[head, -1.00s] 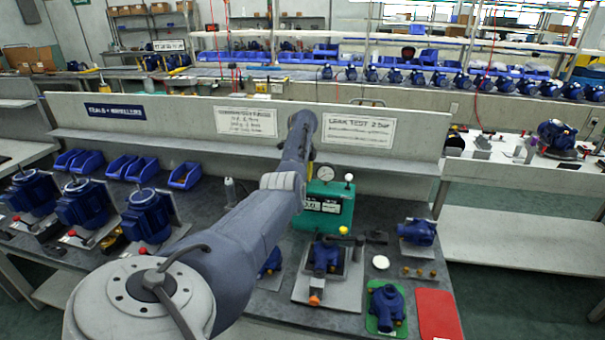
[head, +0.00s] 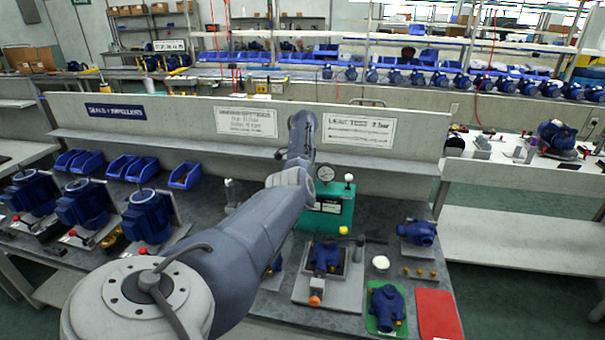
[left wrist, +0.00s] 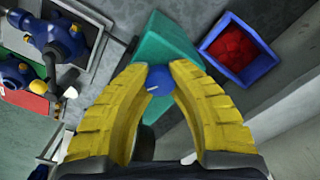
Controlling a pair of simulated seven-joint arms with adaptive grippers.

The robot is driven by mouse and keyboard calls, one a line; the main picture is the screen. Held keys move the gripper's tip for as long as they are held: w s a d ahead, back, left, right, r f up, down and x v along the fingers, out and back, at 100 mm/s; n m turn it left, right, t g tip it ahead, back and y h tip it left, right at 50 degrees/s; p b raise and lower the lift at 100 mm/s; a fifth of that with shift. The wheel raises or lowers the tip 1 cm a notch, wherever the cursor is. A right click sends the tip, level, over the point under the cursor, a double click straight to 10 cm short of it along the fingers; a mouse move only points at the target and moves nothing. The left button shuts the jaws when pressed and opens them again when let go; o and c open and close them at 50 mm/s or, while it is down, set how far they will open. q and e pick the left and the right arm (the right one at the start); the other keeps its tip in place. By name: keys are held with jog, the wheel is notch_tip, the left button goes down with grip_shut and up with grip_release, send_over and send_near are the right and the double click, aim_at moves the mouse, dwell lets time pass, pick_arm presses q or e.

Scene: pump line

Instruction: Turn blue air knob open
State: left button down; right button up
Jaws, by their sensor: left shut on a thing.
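The blue air knob (left wrist: 160,80) shows in the left wrist view, between the yellow fingertips of my left gripper (left wrist: 158,78). The fingers are shut on it from both sides. A short light mark runs across the knob. The knob sits at the green test box (left wrist: 163,45), which also stands on the bench in the head view (head: 333,208), with a round gauge (head: 326,174) on top. In the head view my left arm hides the knob and the left gripper. My right gripper is in neither view.
A pump body in a fixture (head: 325,258) stands in front of the green box. Another pump lies on a green mat (head: 372,326) beside a red mat (head: 438,316). A blue bin (left wrist: 262,62) with red parts is close to the box in the wrist view.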

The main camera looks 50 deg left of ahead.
pick_arm(q)
jog(key=shift+w+n, duration=0.1)
jog(key=shift+n, duration=1.8)
jog(key=shift+r, duration=0.1)
jog(key=c, duration=1.1)
grip_release()
jog(key=shift+o, duration=0.2)
notch_tip(320, 180, up, 12)
